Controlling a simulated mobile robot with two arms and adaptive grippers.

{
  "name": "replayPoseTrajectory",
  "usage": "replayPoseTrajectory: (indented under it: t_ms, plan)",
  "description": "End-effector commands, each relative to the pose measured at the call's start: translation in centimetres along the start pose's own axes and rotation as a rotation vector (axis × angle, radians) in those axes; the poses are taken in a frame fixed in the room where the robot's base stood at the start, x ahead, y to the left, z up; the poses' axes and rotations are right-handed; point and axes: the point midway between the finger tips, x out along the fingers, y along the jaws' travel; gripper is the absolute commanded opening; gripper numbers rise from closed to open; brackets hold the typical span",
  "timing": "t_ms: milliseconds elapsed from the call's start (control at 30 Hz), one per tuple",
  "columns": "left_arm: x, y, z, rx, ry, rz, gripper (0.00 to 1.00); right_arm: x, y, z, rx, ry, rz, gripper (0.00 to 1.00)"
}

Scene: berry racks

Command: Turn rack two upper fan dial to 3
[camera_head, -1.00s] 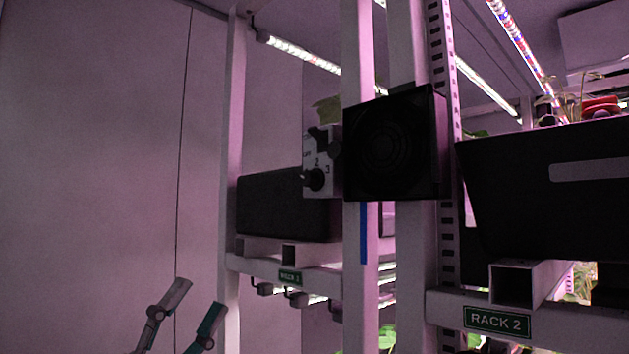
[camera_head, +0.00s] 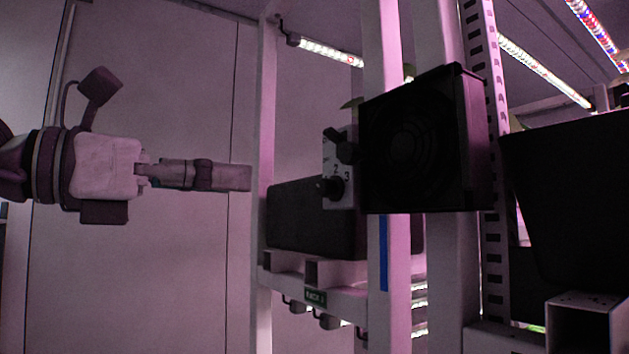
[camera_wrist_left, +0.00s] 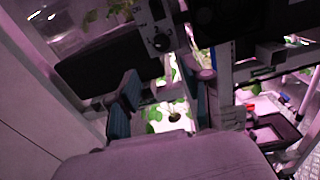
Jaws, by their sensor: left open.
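The black fan box (camera_head: 418,145) is mounted on a pale rack post. On its left side is a light dial panel (camera_head: 331,170) with the numbers 2 and 3 visible. A dark knob (camera_head: 345,150) sticks out near its top, and another dark round part (camera_head: 331,188) sits lower. The exact pointer setting is too small to read. My left gripper (camera_head: 250,178) is seen edge-on, level with the panel, apart from it and to its left. In the left wrist view its fingers (camera_wrist_left: 163,105) are spread and empty, with the dial panel (camera_wrist_left: 158,22) above them.
A dark planter (camera_head: 315,222) sits behind and below the panel. A rack upright (camera_head: 262,230) stands between my gripper and the panel in the picture. A larger dark planter (camera_head: 570,200) is at right. A small green sign (camera_head: 315,296) is on the lower beam. Plain wall fills the left.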

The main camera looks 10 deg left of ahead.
Motion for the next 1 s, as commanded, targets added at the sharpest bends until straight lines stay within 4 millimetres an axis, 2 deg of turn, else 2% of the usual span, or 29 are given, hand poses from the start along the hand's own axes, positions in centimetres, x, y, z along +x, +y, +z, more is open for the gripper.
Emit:
replayPoseTrajectory:
  t_ms: [300,500,700,967,1000]
  plan:
    - [7.0,-0.2,0.4,-0.001,0.001,-0.006,0.49,-2.6,0.2,0.0,-0.003,-0.004,0.002,0.00]
    - [10.0,-0.1,0.3,-0.001,0.000,-0.005,0.49,-3.6,0.7,0.0,-0.004,-0.005,0.008,0.00]
    - [11.2,-0.1,0.1,-0.001,-0.001,-0.004,0.49,-3.9,0.9,0.0,-0.003,-0.005,0.010,0.00]
    - [11.3,-0.1,0.0,0.000,-0.002,-0.004,0.49,-3.8,0.9,0.0,-0.002,-0.005,0.011,0.00]
    - [11.3,-0.1,0.0,0.000,-0.002,-0.004,0.45,-3.8,0.9,0.0,-0.002,-0.005,0.011,0.00]
